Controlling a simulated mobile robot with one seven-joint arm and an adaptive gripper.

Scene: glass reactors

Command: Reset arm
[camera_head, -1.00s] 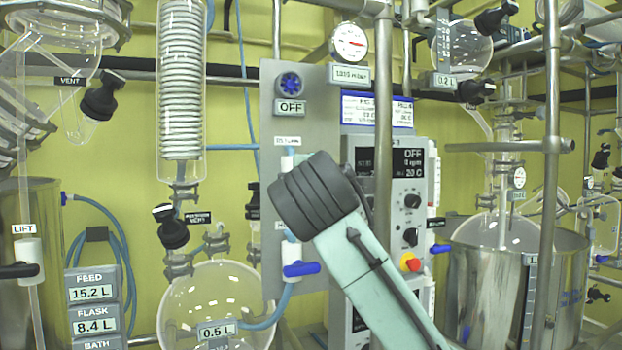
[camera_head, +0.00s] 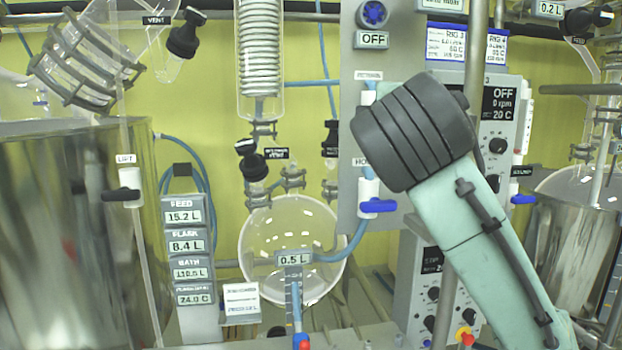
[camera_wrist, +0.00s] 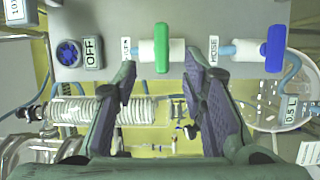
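My gripper (camera_wrist: 158,95) shows in the wrist view with its two fingers spread apart and nothing between them. Past the fingertips is a grey panel (camera_wrist: 200,18) with a green-handled valve (camera_wrist: 162,48) and a blue-handled valve (camera_wrist: 274,48). The green handle lies beyond the gap between the fingers, apart from them. In the head view my arm reaches up from the lower right in front of the grey panel (camera_head: 355,60); the fingers are hidden there. The panel's blue-handled valve (camera_head: 378,206) is left of my arm.
A round glass flask (camera_head: 270,240) marked 0.5 L stands below the coil condenser (camera_head: 259,45). A large metal vessel (camera_head: 60,250) is at the left, another (camera_head: 565,245) at the right. A display stack (camera_head: 187,250) and control box (camera_head: 498,120) are near. Glassware crowds the space.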

